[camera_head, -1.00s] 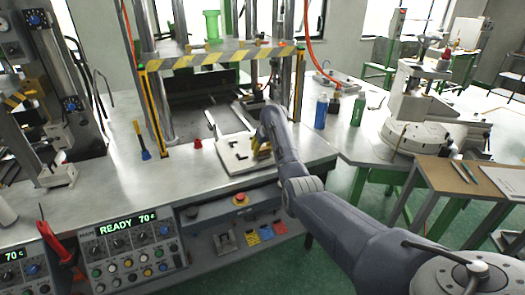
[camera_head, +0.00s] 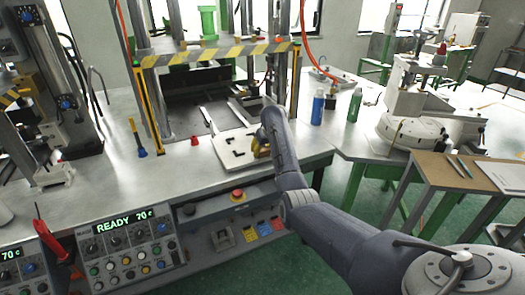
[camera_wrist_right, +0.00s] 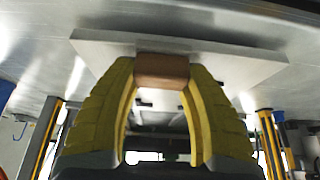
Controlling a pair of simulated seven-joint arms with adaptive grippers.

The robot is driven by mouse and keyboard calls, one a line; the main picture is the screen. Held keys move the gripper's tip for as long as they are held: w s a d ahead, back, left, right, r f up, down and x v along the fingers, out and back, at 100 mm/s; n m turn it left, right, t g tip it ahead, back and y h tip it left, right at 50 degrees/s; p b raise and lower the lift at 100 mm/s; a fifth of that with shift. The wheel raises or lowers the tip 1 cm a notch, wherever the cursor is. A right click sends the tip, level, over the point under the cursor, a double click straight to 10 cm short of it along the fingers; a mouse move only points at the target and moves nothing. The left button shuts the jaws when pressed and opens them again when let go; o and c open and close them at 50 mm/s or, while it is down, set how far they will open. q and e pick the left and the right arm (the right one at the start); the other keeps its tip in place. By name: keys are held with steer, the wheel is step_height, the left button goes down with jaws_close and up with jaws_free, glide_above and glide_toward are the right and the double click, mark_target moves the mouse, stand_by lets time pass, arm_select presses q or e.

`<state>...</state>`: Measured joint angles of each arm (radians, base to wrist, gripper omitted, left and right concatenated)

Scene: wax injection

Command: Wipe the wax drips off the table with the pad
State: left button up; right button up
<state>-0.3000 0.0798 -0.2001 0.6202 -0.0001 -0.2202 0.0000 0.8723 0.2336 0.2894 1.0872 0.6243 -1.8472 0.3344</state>
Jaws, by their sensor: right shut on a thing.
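My right gripper (camera_head: 260,147) is low at the right side of a white board (camera_head: 222,152) with black corner marks, on the metal table (camera_head: 125,180). In the right wrist view, its yellow fingers (camera_wrist_right: 162,85) are shut on a brown-orange block, the pad (camera_wrist_right: 162,67). The white board (camera_wrist_right: 105,48) is just beyond the pad there. Whether the pad touches the board or table, I cannot tell. I cannot make out any wax drips. My left gripper is not in view.
A press frame with a striped bar (camera_head: 215,54) stands behind the board. A blue bottle (camera_head: 318,107) and a green bottle (camera_head: 355,105) stand to the right. A red cap-like piece (camera_head: 194,141) and a blue-handled brush (camera_head: 140,145) are to the left.

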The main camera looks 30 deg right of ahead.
steer(key=shift+r, duration=2.95)
steer(key=shift+r, duration=0.15)
steer(key=shift+r, duration=1.35)
